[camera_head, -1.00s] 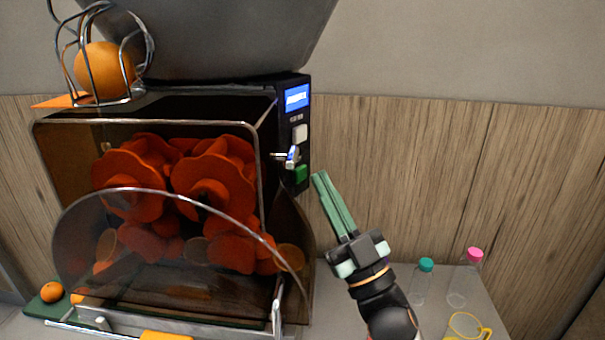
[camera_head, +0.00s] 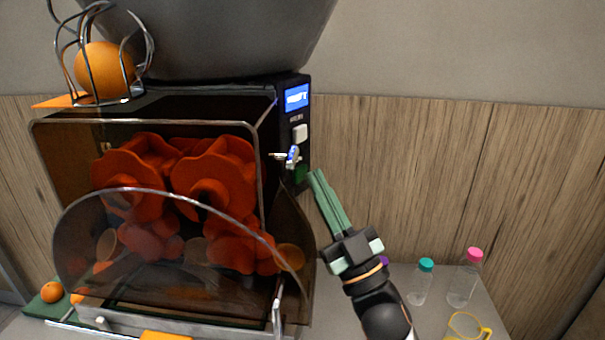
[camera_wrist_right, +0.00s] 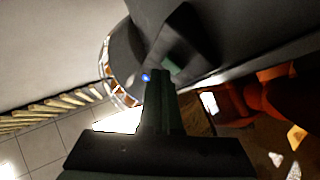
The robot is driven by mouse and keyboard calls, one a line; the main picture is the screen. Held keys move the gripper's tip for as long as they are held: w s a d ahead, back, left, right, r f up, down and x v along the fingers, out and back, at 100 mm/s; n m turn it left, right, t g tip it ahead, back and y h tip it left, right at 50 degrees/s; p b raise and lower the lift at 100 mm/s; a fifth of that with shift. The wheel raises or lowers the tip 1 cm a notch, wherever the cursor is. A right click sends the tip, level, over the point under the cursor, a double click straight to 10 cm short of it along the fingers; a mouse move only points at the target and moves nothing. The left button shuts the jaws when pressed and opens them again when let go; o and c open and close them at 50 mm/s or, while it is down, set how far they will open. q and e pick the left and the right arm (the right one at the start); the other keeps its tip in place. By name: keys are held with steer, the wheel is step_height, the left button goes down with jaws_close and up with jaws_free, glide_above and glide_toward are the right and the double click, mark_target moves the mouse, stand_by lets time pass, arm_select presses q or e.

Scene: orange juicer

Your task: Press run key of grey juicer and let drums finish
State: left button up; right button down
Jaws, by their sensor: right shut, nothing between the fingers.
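The grey juicer (camera_head: 240,36) stands at the left with a dark control strip on its right edge. The strip has a lit blue display (camera_head: 297,97), a white key (camera_head: 300,134) and a green key (camera_head: 301,174) that looks dark now. Red-orange drums (camera_head: 213,180) show behind the clear front cover. My right gripper (camera_head: 315,174) is shut and empty, its green fingertips right beside the green key; I cannot tell whether they touch it. In the right wrist view its fingers (camera_wrist_right: 160,95) point toward a dark surface. My left gripper is not in view.
A wire basket (camera_head: 147,45) holds an orange (camera_head: 104,70) on top of the juicer. A small orange (camera_head: 51,292) lies at the lower left. A teal-capped bottle (camera_head: 421,284), a pink-capped bottle (camera_head: 466,280) and a yellow-rimmed cup (camera_head: 467,326) stand at the right.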

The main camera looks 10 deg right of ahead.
steer(key=shift+w+a+r, duration=0.1)
steer(key=shift+w+a, duration=0.25)
steer(key=shift+a, duration=0.05)
stand_by(1.2)
steer(key=shift+s+d, duration=0.1)
steer(key=shift+s, duration=0.05)
steer(key=shift+s+d, duration=0.35)
steer(key=shift+s, duration=0.05)
steer(key=shift+s+d+p, duration=0.65)
steer(key=shift+s+d, duration=1.15)
steer(key=shift+s, duration=0.05)
steer(key=shift+f, duration=0.2)
